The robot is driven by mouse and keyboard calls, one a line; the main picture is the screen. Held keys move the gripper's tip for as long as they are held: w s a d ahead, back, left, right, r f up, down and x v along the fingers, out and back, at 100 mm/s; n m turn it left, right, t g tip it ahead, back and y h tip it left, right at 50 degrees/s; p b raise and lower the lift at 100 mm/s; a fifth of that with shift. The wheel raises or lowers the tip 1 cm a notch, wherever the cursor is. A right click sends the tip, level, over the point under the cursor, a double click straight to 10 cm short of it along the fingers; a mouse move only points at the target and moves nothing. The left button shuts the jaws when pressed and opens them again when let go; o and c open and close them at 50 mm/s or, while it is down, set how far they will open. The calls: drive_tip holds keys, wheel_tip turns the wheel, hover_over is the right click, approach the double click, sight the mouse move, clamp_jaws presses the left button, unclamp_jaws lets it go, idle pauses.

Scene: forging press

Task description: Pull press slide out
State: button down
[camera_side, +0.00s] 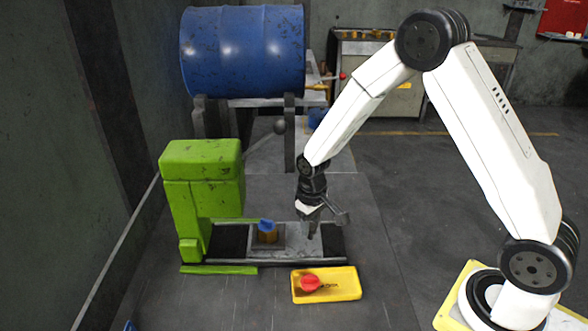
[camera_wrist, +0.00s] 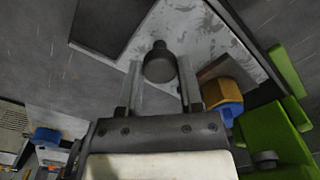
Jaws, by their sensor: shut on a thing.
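The press slide (camera_side: 292,245) is a worn light-grey plate lying on a dark rail that runs right from the green press (camera_side: 203,180). A brown-orange block with a blue top (camera_side: 267,232) stands on its left part. My gripper (camera_side: 312,232) is over the right part of the slide, pointing down. In the wrist view my gripper (camera_wrist: 160,78) has a dark round knob (camera_wrist: 160,62) between its fingers and is shut on it. The slide (camera_wrist: 185,35) also shows there behind the knob. The knob is mostly hidden by my gripper in the side view.
A yellow control box (camera_side: 340,285) with a red button lies in front of the rail. A blue drum (camera_side: 243,52) rests on a stand behind the press. Floor right of the rail is clear.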

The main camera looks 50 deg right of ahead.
drive_tip(key=s+d, duration=0.3)
drive_tip(key=shift+c, duration=1.3)
unclamp_jaws()
drive_tip(key=shift+r, duration=0.15)
wheel_tip(320, 180, up, 8)
drive_tip(key=shift+f, duration=0.2)
